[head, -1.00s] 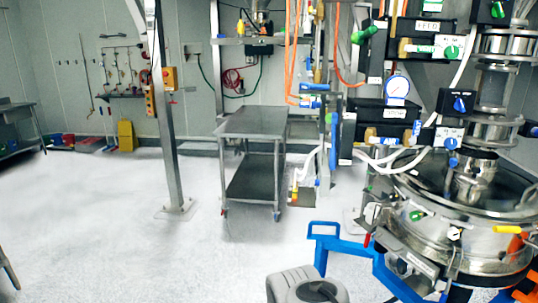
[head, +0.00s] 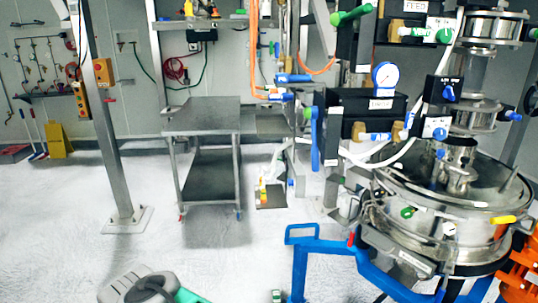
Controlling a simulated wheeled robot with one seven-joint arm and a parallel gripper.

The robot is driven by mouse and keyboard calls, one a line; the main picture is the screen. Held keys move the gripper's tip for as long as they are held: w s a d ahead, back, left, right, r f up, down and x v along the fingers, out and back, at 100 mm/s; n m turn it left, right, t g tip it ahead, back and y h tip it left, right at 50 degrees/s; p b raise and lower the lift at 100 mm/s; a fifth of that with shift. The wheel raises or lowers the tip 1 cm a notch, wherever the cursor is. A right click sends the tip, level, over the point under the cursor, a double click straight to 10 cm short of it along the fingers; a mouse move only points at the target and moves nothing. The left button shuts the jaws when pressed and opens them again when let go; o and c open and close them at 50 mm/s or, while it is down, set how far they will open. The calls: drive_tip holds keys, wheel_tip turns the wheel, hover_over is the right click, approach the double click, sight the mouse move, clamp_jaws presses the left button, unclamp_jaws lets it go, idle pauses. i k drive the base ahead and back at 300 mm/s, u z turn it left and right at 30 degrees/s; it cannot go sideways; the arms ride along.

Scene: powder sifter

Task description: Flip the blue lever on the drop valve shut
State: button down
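The steel sifter vessel (head: 440,225) stands at the right in the head view, with steel pipe sections above it. A long blue lever (head: 315,137) hangs upright left of the black valve boxes. Another blue handle (head: 294,78) lies level above it. A blue knob (head: 449,92) sits on a black box by the pipe, and a smaller blue knob (head: 439,133) is below it. I cannot tell which of these belongs to the drop valve. A grey part of my arm shows at the bottom left edge. My gripper's fingers are not in view, and nothing of mine touches a lever.
A blue tubular frame (head: 330,243) stands in front of the vessel. A steel table (head: 205,120) stands at the middle left, and a metal post (head: 110,140) is left of it. White hoses and orange cables hang near the valves.

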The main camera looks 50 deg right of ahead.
sight(311, 113)
drive_tip(key=z, duration=0.25)
drive_tip(key=i, duration=1)
drive_tip(key=z, duration=0.45)
